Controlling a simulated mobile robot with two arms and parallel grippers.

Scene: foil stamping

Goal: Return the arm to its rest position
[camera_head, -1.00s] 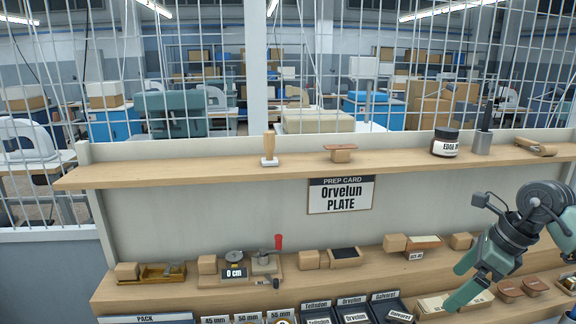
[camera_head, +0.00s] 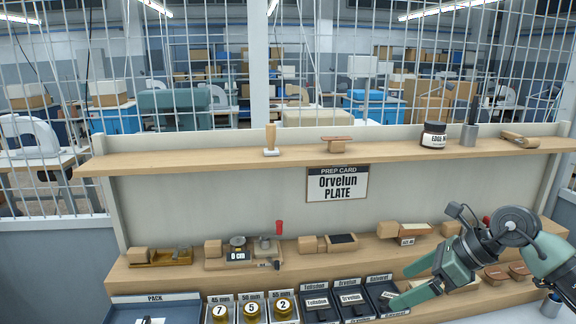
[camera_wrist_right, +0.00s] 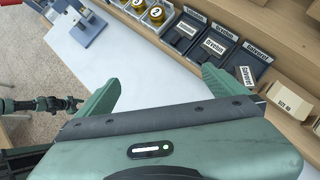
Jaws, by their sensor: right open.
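My right gripper (camera_head: 403,287) is at the lower right of the head view. Its two green fingers are apart and point left, in front of the lower shelf. In the right wrist view my right gripper (camera_wrist_right: 158,95) has nothing between its fingers, with a white worktop (camera_wrist_right: 150,72) below. The fingers are close to the Galvorst tray (camera_wrist_right: 247,68) in that view, and I cannot tell whether they touch anything. My left gripper does not show in the head view.
The wooden lower shelf (camera_head: 200,278) holds blocks, a scale (camera_head: 237,247) and small trays. The upper shelf (camera_head: 200,157) carries a stamp (camera_head: 270,140) and a jar (camera_head: 433,135). Labelled black trays (camera_head: 318,303) and brass pieces (camera_head: 251,310) stand in front.

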